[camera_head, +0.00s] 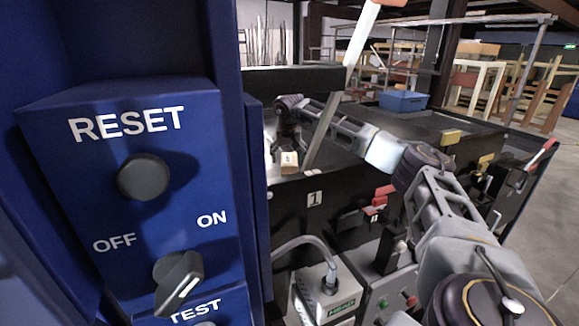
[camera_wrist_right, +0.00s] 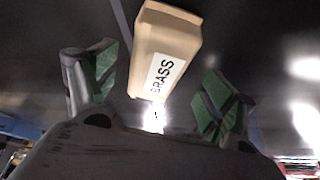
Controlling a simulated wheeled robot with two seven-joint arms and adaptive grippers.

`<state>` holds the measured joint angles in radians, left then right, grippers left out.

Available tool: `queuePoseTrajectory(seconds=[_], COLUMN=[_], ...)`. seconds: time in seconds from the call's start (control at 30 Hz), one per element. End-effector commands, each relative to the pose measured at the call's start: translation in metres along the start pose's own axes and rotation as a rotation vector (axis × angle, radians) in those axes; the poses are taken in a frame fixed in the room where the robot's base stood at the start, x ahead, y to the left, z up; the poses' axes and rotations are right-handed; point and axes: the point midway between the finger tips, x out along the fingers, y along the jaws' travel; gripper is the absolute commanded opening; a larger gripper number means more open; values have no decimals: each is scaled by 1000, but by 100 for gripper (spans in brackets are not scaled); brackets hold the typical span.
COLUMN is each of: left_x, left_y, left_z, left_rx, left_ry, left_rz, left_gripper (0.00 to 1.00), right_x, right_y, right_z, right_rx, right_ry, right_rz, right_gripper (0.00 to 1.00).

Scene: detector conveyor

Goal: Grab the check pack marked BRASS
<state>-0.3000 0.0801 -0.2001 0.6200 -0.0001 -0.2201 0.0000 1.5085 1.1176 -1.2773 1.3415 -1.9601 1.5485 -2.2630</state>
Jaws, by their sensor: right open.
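The check pack marked BRASS (camera_wrist_right: 165,45) is a tan block with a white label, seen in the right wrist view between and just beyond the two green-padded fingers. My right gripper (camera_wrist_right: 158,95) is open, with a gap between each finger and the pack. In the head view the pack (camera_head: 289,161) is small and stands on the dark conveyor, close below my right gripper (camera_head: 285,145). My left gripper is not in view.
A blue panel (camera_head: 130,200) with RESET and OFF/ON controls fills the left side. A slanted pale post (camera_head: 345,85) crosses near my right forearm. A blue bin (camera_head: 402,101) sits farther back. A box with a cable (camera_head: 326,290) stands in front.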

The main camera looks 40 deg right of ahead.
Motion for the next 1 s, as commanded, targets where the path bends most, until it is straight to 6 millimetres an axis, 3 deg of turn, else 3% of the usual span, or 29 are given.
queuePoseTrajectory(seconds=[0.5,1.0], left_x=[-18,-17], left_y=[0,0], left_z=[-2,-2], left_rx=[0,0], left_ry=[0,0], left_rz=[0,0], left_gripper=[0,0], right_x=[43,46], right_y=[4,4], right_z=[-5,-4], right_rx=[1,1], right_ry=[-1,0], right_rz=[1,0], right_gripper=[84,84])
